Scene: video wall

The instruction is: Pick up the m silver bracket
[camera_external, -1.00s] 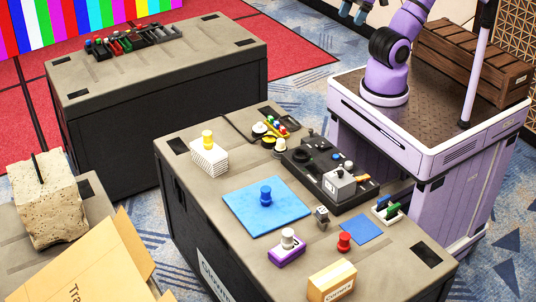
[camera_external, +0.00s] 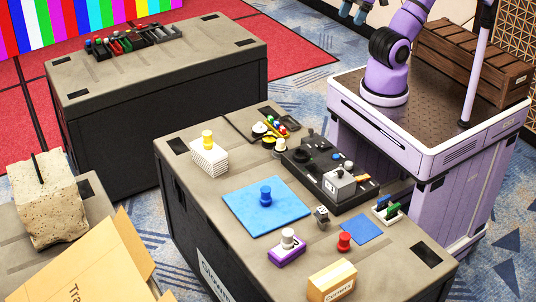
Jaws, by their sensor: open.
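A small silver-grey piece (camera_external: 321,216), which looks like the m silver bracket, stands on the near grey case (camera_external: 220,262), right of the blue mat. It is too small to read any letter on it. A larger silver-grey block (camera_external: 339,186) sits on the black panel behind it. My gripper (camera_external: 353,12) is only partly in view at the top edge, with two fingertips apart and nothing seen between them. It is high and well away from the silver piece. The rest of the gripper is cut off.
Around the silver piece are a blue mat (camera_external: 245,220) with a blue knob, a purple block (camera_external: 287,252), a red knob (camera_external: 344,243), a small blue mat (camera_external: 361,230) and the black panel (camera_external: 306,163). A yellow box (camera_external: 331,280) lies near the front edge.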

